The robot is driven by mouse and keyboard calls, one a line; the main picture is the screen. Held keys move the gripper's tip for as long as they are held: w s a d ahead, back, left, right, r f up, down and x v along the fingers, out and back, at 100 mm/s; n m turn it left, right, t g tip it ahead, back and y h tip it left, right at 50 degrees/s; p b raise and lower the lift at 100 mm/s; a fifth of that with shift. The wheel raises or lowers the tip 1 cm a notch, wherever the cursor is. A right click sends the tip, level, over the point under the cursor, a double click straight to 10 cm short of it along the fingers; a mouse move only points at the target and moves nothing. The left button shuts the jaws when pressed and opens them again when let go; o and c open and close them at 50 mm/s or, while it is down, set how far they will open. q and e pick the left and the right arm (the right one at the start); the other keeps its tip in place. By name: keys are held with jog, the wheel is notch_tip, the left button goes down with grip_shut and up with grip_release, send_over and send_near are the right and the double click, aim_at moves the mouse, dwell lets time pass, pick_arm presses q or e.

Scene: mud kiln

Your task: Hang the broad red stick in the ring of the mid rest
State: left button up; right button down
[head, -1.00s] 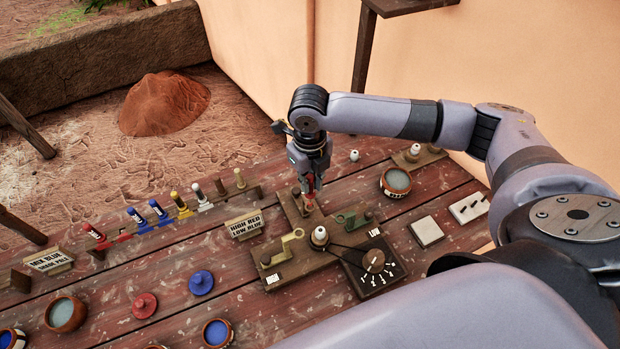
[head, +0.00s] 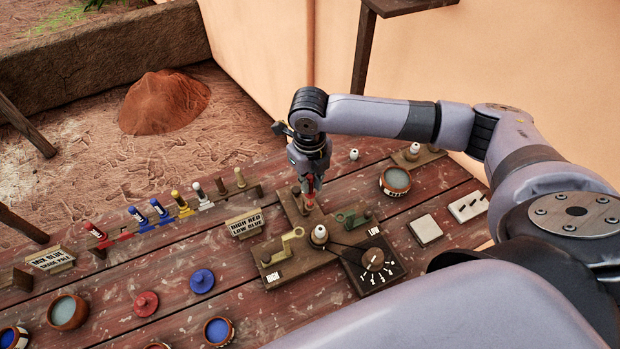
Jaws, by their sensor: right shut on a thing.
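My right gripper (head: 310,172) points down over the back arm of the wooden stand and is shut on the broad red stick (head: 309,187). The stick is roughly upright, its upper part hidden by the fingers. Its lower end is at the mid rest (head: 304,205), the back one on the stand. The ring is too small and covered to tell whether the stick is inside it or only above it. My left gripper is not in view.
The stand also bears a brass rest (head: 284,246) by the HIGH label, a green rest (head: 352,218) by the LOW label, a white-topped post (head: 319,235) and a dial (head: 374,259). A rack of coloured sticks (head: 160,222) is left. Bowls and lids stand in front.

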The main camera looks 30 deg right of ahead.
aim_at(310, 193)
jog(key=shift+f, duration=0.55)
jog(key=shift+f, duration=0.6)
jog(key=shift+f+b, duration=0.15)
jog(key=shift+b, duration=0.15)
jog(key=shift+f, duration=0.55)
jog(key=shift+f, duration=0.8)
dwell(0.8)
jog(key=c, duration=1.5)
grip_release()
jog(key=o, duration=0.5)
jog(key=shift+c, duration=0.2)
